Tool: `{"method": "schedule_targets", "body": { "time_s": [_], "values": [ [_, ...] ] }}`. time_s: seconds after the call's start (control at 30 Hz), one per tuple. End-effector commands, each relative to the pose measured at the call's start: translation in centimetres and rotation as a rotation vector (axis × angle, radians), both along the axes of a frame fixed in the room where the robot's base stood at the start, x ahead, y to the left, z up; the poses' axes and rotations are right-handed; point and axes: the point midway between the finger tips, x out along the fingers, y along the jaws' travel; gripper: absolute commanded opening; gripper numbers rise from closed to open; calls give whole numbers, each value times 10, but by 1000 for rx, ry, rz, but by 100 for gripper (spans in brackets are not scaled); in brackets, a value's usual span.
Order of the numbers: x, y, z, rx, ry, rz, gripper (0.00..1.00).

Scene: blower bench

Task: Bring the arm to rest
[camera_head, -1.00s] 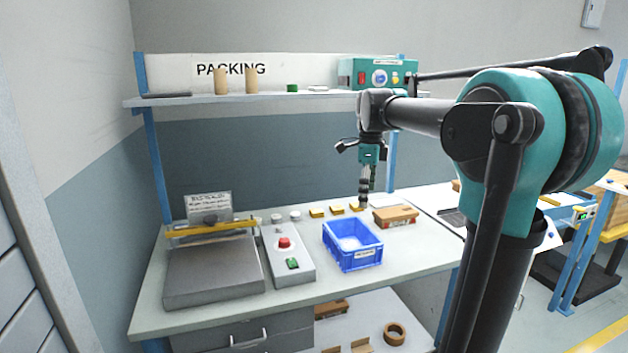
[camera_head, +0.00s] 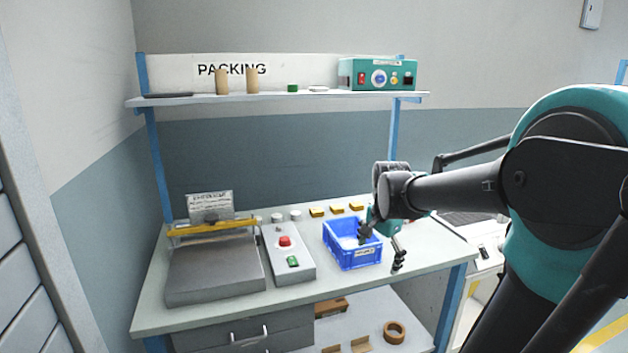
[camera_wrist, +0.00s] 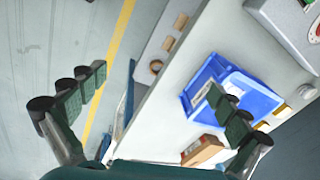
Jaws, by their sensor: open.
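My gripper (camera_head: 382,246) hangs low at the front right of the packing bench (camera_head: 428,258), beside and partly in front of the blue bin (camera_head: 345,260). Its fingers are spread apart and hold nothing. In the wrist view my gripper (camera_wrist: 160,100) shows both fingers wide apart, one over the floor and one overlapping the blue bin (camera_wrist: 262,98). My arm reaches in from the right side of the head view.
A heat sealer (camera_head: 213,272) and a button box (camera_head: 288,262) stand left of the bin. Several yellow pieces (camera_head: 337,209) lie behind it. A brown carton (camera_wrist: 203,150) lies by the bin. The shelf (camera_head: 330,96) runs above.

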Motion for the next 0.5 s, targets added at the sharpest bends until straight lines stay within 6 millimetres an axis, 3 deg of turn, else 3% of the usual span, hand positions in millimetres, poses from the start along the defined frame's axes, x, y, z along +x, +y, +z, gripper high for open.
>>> {"method": "schedule_targets", "body": {
  "time_s": [0.1, 0.3, 0.5],
  "values": [
    [-35, -7, -41, -52, -53, 244, 100],
    [-92, -14, -99, -163, -132, 643, 100],
    [-128, -17, -131, -250, -174, 884, 100]
  ]
}}
